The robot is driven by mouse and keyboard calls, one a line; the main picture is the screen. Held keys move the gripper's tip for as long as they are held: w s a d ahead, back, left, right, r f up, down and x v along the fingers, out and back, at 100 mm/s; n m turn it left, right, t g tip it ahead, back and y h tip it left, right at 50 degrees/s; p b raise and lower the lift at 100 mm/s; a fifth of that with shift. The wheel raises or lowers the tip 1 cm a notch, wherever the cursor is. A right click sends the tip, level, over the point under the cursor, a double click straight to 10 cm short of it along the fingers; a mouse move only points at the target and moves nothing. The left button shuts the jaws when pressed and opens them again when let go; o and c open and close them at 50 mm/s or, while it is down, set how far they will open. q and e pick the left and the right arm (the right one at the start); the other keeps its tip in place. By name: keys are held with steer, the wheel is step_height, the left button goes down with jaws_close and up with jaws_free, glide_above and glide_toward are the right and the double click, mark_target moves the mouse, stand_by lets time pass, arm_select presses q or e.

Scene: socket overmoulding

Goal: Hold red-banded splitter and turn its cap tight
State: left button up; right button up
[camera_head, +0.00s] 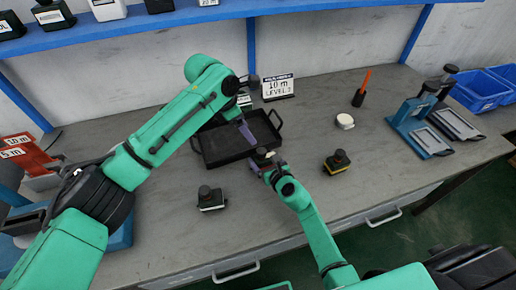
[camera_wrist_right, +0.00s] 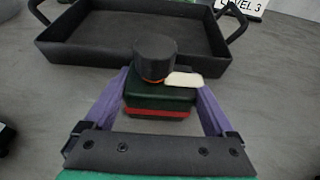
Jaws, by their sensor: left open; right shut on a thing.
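The red-banded splitter (camera_wrist_right: 158,100) is a dark green block with a red band low on its near face and a round black cap (camera_wrist_right: 155,58) on top. A pale label lies beside the cap. My right gripper (camera_wrist_right: 160,108) is shut on it, one purple finger on each side. In the head view the splitter (camera_head: 263,155) is small, just in front of the black tray, and partly hidden by the right gripper. I cannot tell whether it touches the table. My left gripper (camera_head: 245,130) is open and empty over the tray, apart from the cap and beyond it.
The black tray (camera_head: 212,158) looks empty. A yellow-banded splitter (camera_head: 337,162) stands right and a white-banded one (camera_head: 210,199) left. A sign (camera_head: 278,88), a white disc (camera_head: 345,121), an orange-handled tool (camera_head: 362,88), blue fixtures (camera_head: 415,130) and blue bins (camera_head: 478,92) lie farther off.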

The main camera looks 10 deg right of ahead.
mark_target(260, 151)
arm_select(q)
steer(key=x, duration=1.1)
steer(key=shift+w+a+f, duration=0.1)
steer(key=shift+f, duration=0.2)
jaws_close()
steer(key=shift+w+r+m, duration=0.2)
steer(key=shift+w+m, duration=0.05)
steer(key=shift+m, duration=0.05)
steer(key=shift+s+f+m+g, duration=0.15)
steer(key=shift+m+g, duration=0.15)
steer(key=shift+m, duration=0.2)
jaws_free()
steer(key=shift+s, duration=0.1)
